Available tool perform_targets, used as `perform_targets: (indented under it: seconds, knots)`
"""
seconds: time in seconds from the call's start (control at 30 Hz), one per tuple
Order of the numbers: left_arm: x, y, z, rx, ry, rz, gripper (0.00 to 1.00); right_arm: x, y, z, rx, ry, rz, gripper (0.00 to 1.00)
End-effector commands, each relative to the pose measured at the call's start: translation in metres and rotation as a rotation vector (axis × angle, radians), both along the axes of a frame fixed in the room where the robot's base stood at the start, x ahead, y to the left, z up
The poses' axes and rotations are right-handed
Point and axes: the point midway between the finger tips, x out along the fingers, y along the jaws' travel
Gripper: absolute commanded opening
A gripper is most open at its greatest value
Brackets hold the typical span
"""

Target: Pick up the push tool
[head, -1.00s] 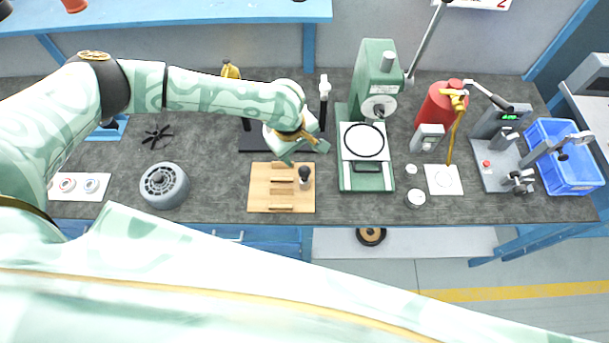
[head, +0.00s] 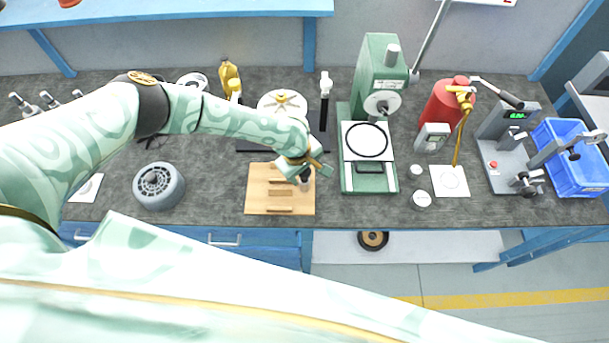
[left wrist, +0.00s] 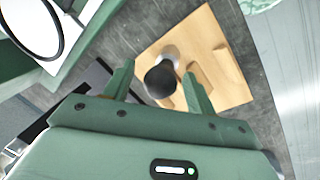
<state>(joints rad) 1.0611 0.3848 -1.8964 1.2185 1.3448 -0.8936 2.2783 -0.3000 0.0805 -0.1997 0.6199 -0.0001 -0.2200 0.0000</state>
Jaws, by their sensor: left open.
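The push tool is a small upright piece with a round black knob and a grey lower body, standing on the wooden board (head: 255,196). Its grey lower part (head: 305,184) shows just below my left gripper (head: 312,168) in the head view; the gripper covers the knob. In the left wrist view the black knob (left wrist: 161,81) appears between the two open green fingers (left wrist: 158,84) of my left gripper, with visible gaps to them. I cannot tell how far the fingertips are above it. My right gripper is not in view.
A green press (head: 368,175) stands right of the board. A black mat (head: 250,145) and a round cream part (head: 283,103) lie behind it. A grey round motor housing (head: 158,186) is at the left. Bench space between housing and board is clear.

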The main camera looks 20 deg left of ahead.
Motion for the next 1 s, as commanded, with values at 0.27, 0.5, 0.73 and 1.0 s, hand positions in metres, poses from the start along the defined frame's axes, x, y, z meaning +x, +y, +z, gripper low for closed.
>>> perform_targets:
  seconds: [0.27, 0.5, 0.73, 1.0]
  knots:
    - [0.0, 0.0, 0.001, 0.0, 0.0, 0.0, 0.07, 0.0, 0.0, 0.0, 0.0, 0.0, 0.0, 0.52]
    - [0.0, 0.0, 0.002, 0.0, 0.0, 0.0, 0.07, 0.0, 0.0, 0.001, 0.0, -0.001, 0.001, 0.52]
    - [0.001, 0.001, 0.028, 0.0, -0.001, 0.001, 0.07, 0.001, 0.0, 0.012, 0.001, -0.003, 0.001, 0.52]
    - [-0.048, -0.007, 0.096, -0.003, 0.0, -0.004, 0.07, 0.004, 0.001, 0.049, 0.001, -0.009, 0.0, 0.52]
